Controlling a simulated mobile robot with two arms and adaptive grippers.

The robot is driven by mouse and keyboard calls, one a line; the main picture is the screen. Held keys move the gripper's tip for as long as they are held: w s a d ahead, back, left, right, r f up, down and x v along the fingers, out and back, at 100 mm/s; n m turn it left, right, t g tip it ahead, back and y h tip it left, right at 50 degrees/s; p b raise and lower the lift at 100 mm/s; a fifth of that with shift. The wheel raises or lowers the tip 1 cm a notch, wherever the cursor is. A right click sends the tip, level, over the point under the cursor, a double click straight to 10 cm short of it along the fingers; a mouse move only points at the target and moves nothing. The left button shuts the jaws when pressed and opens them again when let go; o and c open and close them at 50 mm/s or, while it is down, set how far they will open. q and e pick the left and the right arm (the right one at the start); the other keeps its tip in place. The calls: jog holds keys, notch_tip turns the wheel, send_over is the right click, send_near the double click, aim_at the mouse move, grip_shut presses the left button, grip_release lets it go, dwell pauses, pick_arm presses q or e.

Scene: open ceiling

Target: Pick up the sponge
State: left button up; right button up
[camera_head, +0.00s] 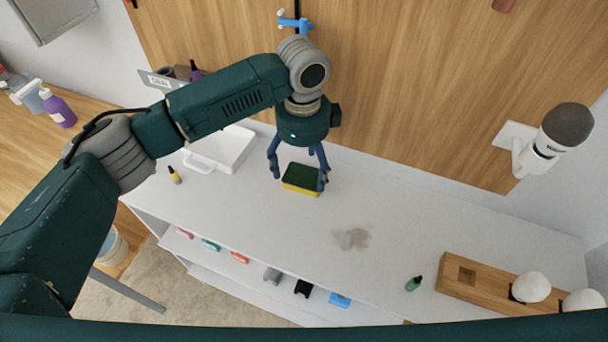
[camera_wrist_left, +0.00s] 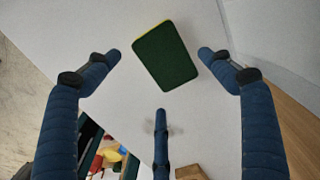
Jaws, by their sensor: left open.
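The sponge (camera_head: 301,178), green on top with a yellow lower layer, lies flat on the white counter (camera_head: 260,215). My left gripper (camera_head: 298,178) is open above it, fingers pointing down, with blue fingers at both sides of the sponge in the head view. In the left wrist view the sponge (camera_wrist_left: 165,56) lies ahead between the spread fingertips (camera_wrist_left: 168,75), turned at a slant. No finger visibly grips it there. I cannot tell whether a finger touches it in the head view. My right gripper is not in view.
A white tray (camera_head: 233,146) stands left of the sponge, with a small yellow-and-black bottle (camera_head: 174,175) near it. A grey smudge (camera_head: 351,239) marks the counter. A green bottle (camera_head: 413,284) and wooden holder (camera_head: 455,284) stand right. The wood panel (camera_head: 420,90) rises behind.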

aim_at(302, 180)
pick_arm(q)
notch_tip(302, 180, down, 3)
jog(key=shift+a+f+p, duration=0.15)
jog(key=shift+f+p, duration=0.05)
jog(key=shift+p, duration=0.4)
jog(key=shift+f, duration=0.2)
jog(key=c, duration=0.5)
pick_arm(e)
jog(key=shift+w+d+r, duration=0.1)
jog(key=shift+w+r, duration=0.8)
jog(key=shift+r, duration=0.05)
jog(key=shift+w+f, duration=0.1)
